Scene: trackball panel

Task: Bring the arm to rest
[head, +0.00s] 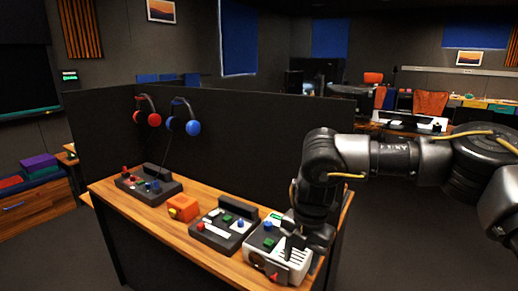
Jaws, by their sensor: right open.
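My right arm comes in from the right and bends down at the near right end of the wooden desk. My right gripper (294,246) is open and points down at the white trackball panel (256,261), partly covering it. I cannot tell whether the fingers touch the panel. The panel shows a green button (268,242), a blue knob and a red part near its front edge. My left gripper is not in view.
A dark control panel (213,238), an orange box (183,208) and another dark panel (137,184) stand along the desk (178,233). A black partition (243,150) stands behind them, with red headphones (153,119) and blue headphones (192,127) hanging. Open floor lies right of the desk.

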